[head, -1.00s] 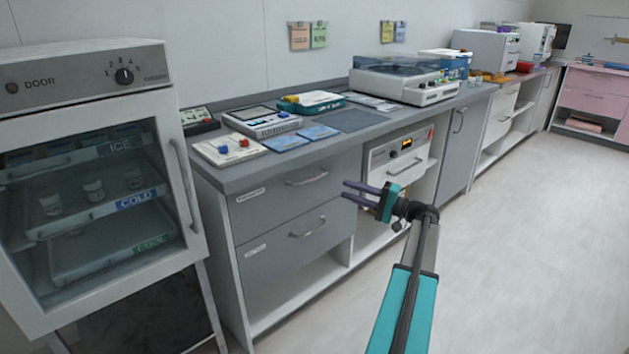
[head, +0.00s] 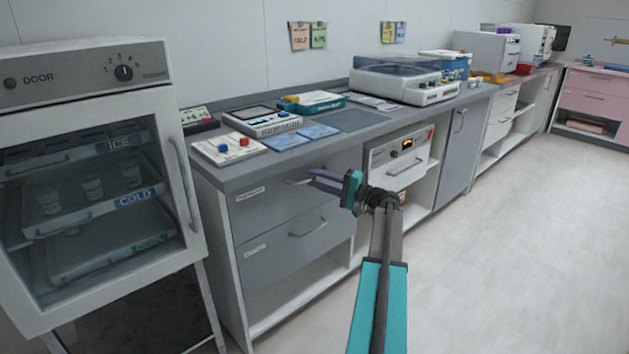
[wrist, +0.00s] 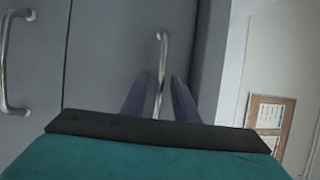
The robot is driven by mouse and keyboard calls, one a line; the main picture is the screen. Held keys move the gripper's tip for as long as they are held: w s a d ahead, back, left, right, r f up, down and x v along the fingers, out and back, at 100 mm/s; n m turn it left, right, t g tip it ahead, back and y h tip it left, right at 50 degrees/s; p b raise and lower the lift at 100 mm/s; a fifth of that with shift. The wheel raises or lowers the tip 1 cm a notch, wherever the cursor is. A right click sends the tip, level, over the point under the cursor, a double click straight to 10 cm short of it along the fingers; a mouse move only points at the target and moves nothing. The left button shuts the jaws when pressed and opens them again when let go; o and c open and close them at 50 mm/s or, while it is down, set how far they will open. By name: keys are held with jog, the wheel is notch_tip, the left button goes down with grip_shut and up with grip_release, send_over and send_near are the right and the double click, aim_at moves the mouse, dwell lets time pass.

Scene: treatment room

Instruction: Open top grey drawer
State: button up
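The top grey drawer (head: 262,203) is closed, its front flush with the cabinet. Its silver bar handle (head: 297,182) is partly hidden behind my fingers in the head view. My gripper (head: 317,180) is at the right end of that handle, its purple fingers pointing at the drawer front. In the wrist view, my gripper (wrist: 161,95) is open, with a finger on each side of the handle (wrist: 162,60). The handle bar runs between the fingers with gaps on both sides. I cannot tell exactly how deep it sits between them.
The lower grey drawer (head: 280,255) is closed below; its handle also shows in the wrist view (wrist: 6,65). A glass-door cooler (head: 95,180) stands at the left. The counter (head: 225,183) above carries devices. An open bay with a machine (head: 398,147) is to the right. The floor in front is clear.

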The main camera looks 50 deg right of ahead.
jog(key=shift+w+a, duration=0.15)
jog(key=shift+w, duration=0.25)
grip_shut()
dwell(1.2)
jog(key=shift+a, duration=0.15)
jog(key=shift+s, duration=0.1)
